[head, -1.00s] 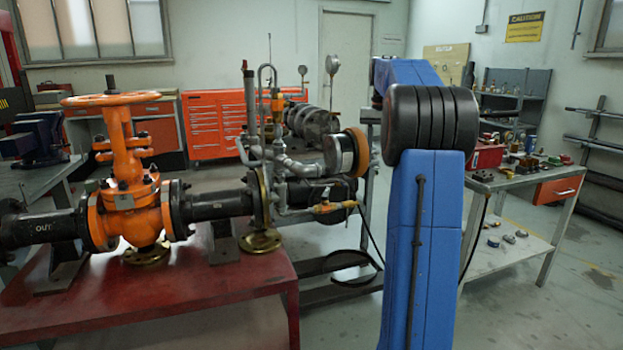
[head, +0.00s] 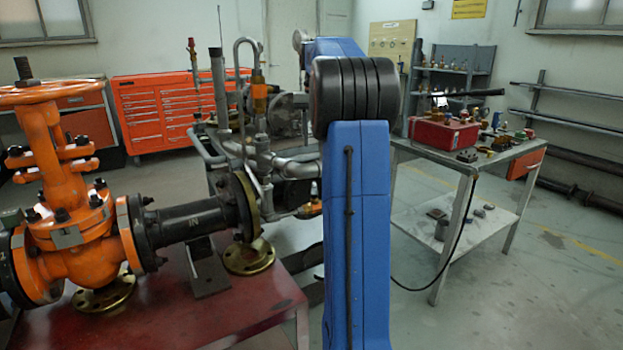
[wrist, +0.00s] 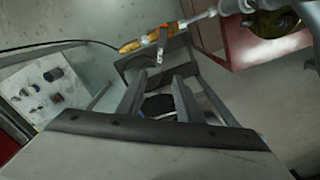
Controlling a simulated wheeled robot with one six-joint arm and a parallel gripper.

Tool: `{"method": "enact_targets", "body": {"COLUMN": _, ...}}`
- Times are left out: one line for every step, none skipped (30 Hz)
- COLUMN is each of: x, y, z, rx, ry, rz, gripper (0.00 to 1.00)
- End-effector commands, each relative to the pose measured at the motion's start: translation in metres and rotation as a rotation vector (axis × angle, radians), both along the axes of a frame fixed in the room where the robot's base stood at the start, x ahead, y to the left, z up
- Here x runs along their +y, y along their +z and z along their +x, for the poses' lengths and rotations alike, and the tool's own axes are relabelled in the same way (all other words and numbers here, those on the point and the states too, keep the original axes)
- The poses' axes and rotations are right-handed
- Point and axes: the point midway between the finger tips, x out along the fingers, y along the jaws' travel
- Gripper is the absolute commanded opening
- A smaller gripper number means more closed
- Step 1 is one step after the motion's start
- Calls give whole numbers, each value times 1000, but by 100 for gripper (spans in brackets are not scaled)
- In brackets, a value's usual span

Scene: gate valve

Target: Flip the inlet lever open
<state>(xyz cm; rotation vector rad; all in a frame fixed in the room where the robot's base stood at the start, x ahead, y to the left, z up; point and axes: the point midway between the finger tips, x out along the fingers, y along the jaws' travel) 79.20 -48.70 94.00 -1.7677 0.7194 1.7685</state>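The inlet valve shows in the wrist view as a small orange-yellow fitting (wrist: 133,46) in line with a grey pipe, ahead of my gripper. A short metal lever (wrist: 161,43) stands across the fitting's line. In the head view the orange inlet fitting (head: 312,207) sits low beside my blue arm, partly hidden by it; its lever cannot be made out there. My gripper (wrist: 158,88) has its two fingers apart with nothing held between them. The lever lies beyond the fingertips, seemingly apart from them. My gripper is hidden in the head view.
The orange gate valve (head: 68,215) and its black inlet pipe (head: 192,222) stand on a red bench (head: 250,306) at left. A grey cart (head: 405,248) with a red box (head: 443,134) stands at right. Open floor lies beside the cart.

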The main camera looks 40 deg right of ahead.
Motion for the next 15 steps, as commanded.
{"method": "enact_targets", "body": {"x": 0, "y": -9, "z": -1, "rx": 1, "ry": 0, "rz": 1, "gripper": 33}}
{"method": "enact_targets", "body": {"x": 0, "y": -15, "z": -1, "rx": 2, "ry": 0, "rz": 2, "gripper": 33}}
{"method": "enact_targets", "body": {"x": 0, "y": -22, "z": 0, "rx": 1, "ry": 0, "rz": 1, "gripper": 33}}
{"method": "enact_targets", "body": {"x": 0, "y": -27, "z": 0, "rx": 1, "ry": 0, "rz": 1, "gripper": 33}}
{"method": "enact_targets", "body": {"x": 0, "y": -32, "z": -1, "rx": 1, "ry": 0, "rz": 1, "gripper": 33}}
{"method": "enact_targets", "body": {"x": 0, "y": -40, "z": 0, "rx": 1, "ry": 0, "rz": 1, "gripper": 33}}
{"method": "enact_targets", "body": {"x": 1, "y": -45, "z": 0, "rx": 1, "ry": 0, "rz": 1, "gripper": 33}}
{"method": "enact_targets", "body": {"x": 0, "y": -50, "z": 0, "rx": 1, "ry": 0, "rz": 1, "gripper": 33}}
{"method": "enact_targets", "body": {"x": 0, "y": -57, "z": 0, "rx": 1, "ry": 0, "rz": 1, "gripper": 33}}
{"method": "enact_targets", "body": {"x": 1, "y": -62, "z": -1, "rx": 1, "ry": 0, "rz": 1, "gripper": 33}}
{"method": "enact_targets", "body": {"x": 0, "y": -68, "z": 0, "rx": 1, "ry": 0, "rz": 1, "gripper": 33}}
{"method": "enact_targets", "body": {"x": 0, "y": -75, "z": 0, "rx": 2, "ry": 0, "rz": 2, "gripper": 33}}
{"method": "enact_targets", "body": {"x": 0, "y": -80, "z": 0, "rx": 1, "ry": 0, "rz": 1, "gripper": 33}}
{"method": "enact_targets", "body": {"x": 0, "y": -86, "z": 0, "rx": 1, "ry": 0, "rz": 1, "gripper": 33}}
{"method": "enact_targets", "body": {"x": 0, "y": -93, "z": 0, "rx": 2, "ry": 0, "rz": 2, "gripper": 33}}
